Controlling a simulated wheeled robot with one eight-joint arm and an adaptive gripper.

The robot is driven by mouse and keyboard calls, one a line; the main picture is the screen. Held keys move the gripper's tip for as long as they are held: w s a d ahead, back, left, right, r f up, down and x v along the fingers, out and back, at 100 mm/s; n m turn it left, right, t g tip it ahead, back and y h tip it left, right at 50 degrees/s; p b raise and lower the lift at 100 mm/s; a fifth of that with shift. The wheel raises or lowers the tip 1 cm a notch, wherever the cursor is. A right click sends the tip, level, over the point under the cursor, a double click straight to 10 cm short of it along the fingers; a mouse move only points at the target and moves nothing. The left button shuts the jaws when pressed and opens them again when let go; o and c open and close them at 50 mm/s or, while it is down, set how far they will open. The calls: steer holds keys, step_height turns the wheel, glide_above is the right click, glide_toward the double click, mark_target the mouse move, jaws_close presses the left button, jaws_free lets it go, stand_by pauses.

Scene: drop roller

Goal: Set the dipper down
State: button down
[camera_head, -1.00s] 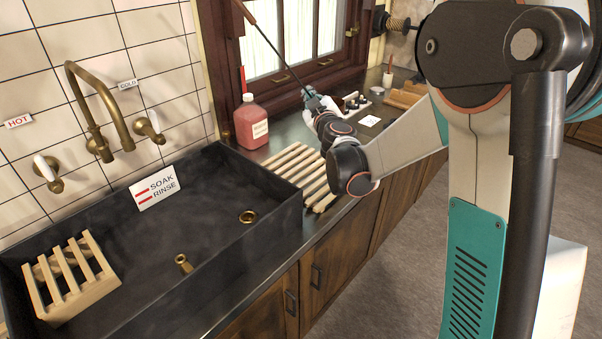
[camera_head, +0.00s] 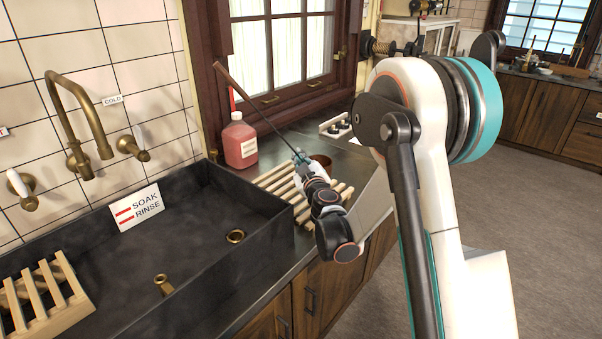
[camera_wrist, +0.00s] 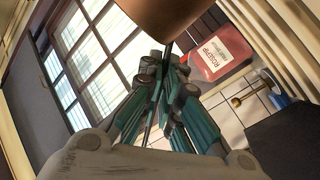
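The dipper is a long thin dark rod (camera_head: 262,115) with a reddish-brown handle (camera_head: 228,77) pointing up and left in the head view. My gripper (camera_head: 300,160) is shut on the rod, low down, over the counter's slatted wooden rack (camera_head: 276,177). A copper-brown cup (camera_head: 322,161) shows just behind the gripper. In the wrist view, the teal fingers (camera_wrist: 166,85) close around the rod, and the copper cup (camera_wrist: 165,14) fills the top middle, meeting the rod. Whether the cup touches the rack is hidden.
The dark sink (camera_head: 200,245) with a SOAK/RINSE sign (camera_head: 137,207) lies left of the rack. A pink bottle (camera_head: 239,142) stands behind the rack, by the window. A small white tray (camera_head: 337,128) stands farther back. Another slatted rack (camera_head: 42,300) sits in the sink.

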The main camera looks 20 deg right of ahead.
step_height(320, 180, down, 4)
steer(key=shift+r+b, duration=0.1)
steer(key=shift+b, duration=0.6)
steer(key=c, duration=1.8)
jaws_free()
